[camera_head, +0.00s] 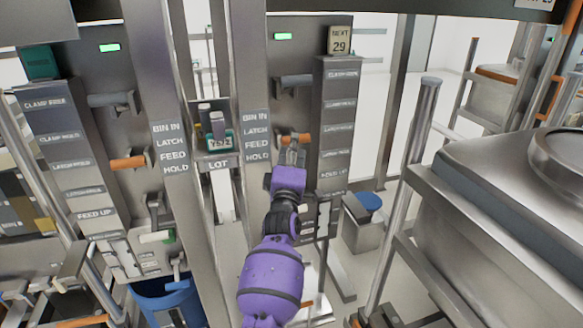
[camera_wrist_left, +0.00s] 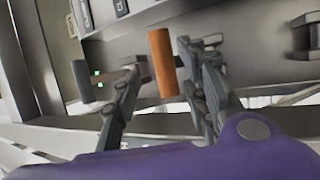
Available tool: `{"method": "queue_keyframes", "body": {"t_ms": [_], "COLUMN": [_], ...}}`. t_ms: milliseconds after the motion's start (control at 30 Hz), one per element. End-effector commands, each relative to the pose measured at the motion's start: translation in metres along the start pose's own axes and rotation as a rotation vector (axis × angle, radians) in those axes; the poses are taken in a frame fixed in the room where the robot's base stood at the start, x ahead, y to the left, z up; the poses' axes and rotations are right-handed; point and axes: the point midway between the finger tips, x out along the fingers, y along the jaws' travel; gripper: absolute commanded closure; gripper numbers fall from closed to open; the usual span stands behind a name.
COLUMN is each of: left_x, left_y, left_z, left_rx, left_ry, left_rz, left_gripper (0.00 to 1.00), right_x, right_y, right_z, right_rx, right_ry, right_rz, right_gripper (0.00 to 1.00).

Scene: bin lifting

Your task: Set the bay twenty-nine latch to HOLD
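The right-hand bay carries a sign (camera_head: 339,41) reading NEXT 29. Its label strip (camera_head: 256,136) lists BIN IN, LATCH, FEED and HOLD. An orange lever handle (camera_head: 301,138) sticks out of this bay near the LATCH and FEED lines. My left gripper (camera_head: 291,152), on the purple arm, is at this handle and partly covers it. In the left wrist view, the orange handle (camera_wrist_left: 162,62) lies between the two spread fingers of my left gripper (camera_wrist_left: 165,90), close to the right-hand finger. Whether that finger touches it I cannot tell. My right gripper is not in view.
A similar bay stands at left with its own orange handle (camera_head: 128,162) and a grey lever (camera_head: 110,99). A grey lever (camera_head: 294,80) sits above bay twenty-nine's handle. A large metal vessel (camera_head: 500,200) and rails fill the right.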

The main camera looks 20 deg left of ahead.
Motion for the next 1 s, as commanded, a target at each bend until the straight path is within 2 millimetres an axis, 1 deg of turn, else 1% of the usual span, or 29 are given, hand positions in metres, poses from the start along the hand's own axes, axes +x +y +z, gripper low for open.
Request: {"method": "queue_keyframes", "body": {"t_ms": [33,200,367,533,1000], "left_x": [-0.014,-0.047,-0.066,-0.071,-0.071], "left_y": [-0.005,-0.009,-0.012,-0.012,-0.013], "left_z": [0.0,0.002,0.003,0.003,0.003], "left_rx": [-0.002,-0.001,-0.001,-0.001,-0.002], "left_ry": [0.0,-0.003,-0.005,-0.006,-0.006], "left_rz": [-0.008,-0.017,-0.022,-0.022,-0.025], "left_gripper": [0.6,0.6,0.6,0.6,0.6], "right_x": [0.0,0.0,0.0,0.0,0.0], "right_y": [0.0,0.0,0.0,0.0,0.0], "right_z": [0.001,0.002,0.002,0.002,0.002], "right_rx": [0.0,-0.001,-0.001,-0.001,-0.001], "right_ry": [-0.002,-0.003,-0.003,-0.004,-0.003], "right_rz": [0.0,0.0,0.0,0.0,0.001], "right_gripper": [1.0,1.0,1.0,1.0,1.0]}}
